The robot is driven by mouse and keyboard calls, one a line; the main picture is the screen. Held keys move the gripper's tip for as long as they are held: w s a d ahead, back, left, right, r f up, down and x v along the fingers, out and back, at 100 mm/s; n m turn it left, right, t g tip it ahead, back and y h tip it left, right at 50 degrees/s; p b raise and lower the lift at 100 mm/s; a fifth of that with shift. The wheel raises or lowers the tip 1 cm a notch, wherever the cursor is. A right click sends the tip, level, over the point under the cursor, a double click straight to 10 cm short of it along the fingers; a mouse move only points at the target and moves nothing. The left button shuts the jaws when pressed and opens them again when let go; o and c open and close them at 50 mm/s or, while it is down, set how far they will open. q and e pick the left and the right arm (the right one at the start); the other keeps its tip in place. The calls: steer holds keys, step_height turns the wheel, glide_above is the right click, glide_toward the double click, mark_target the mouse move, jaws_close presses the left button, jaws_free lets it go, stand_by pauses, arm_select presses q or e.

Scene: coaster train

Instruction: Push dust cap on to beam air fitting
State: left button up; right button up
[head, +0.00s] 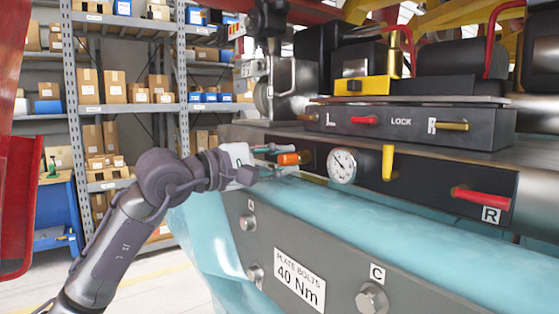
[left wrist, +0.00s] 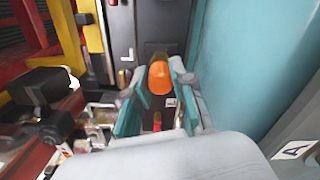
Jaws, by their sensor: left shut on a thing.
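The orange dust cap (head: 289,158) is at the left end of the dark beam panel, left of the round gauge. My left gripper (head: 272,160) is shut on the cap, with its teal fingers on either side. In the left wrist view the cap (left wrist: 160,77) sits between the fingertips of my left gripper (left wrist: 158,85), in front of a dark surface. A small fitting (head: 306,157) shows just right of the cap, partly hidden by it. I cannot tell whether the cap touches or covers it. My right gripper is not in view.
A pressure gauge (head: 342,165), a yellow handle (head: 387,163) and a red handle (head: 481,199) are right along the panel. A teal padded roll (head: 400,220) runs below, above a grey bolted plate (head: 330,258). Shelves with boxes (head: 115,86) stand behind.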

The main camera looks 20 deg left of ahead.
arm_select(q)
steer(key=shift+w+d, duration=0.25)
steer(key=shift+w, duration=0.1)
stand_by(0.3)
steer(key=o, duration=0.9)
steer(key=shift+w+d, duration=0.1)
